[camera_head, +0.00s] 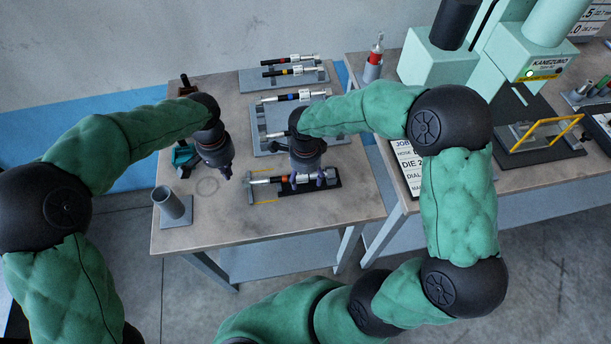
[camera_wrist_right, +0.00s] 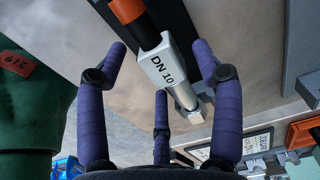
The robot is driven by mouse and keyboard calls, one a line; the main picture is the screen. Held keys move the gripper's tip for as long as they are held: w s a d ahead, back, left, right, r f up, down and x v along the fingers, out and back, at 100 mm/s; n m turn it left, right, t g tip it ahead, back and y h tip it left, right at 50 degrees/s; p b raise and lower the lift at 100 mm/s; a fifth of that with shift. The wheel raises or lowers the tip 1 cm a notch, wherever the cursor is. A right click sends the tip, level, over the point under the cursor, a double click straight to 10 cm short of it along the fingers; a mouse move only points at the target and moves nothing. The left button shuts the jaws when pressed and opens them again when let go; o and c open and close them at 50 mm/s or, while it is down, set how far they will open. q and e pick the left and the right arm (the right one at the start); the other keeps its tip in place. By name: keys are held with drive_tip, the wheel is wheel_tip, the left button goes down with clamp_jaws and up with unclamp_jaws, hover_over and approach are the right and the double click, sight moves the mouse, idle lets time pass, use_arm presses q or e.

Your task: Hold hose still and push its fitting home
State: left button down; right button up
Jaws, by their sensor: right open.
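My right gripper (camera_head: 309,182) is over the hose's right end. Its purple fingers (camera_wrist_right: 158,60) are spread open around the tag, with no grip visible.
More hoses (camera_head: 290,72) lie on grey racks behind. A green press (camera_head: 440,62) stands on the right table. Bare tabletop lies in front of the hose.

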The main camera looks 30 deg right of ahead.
sight(305, 176)
wheel_tip(305, 176, up, 12)
idle(0.5)
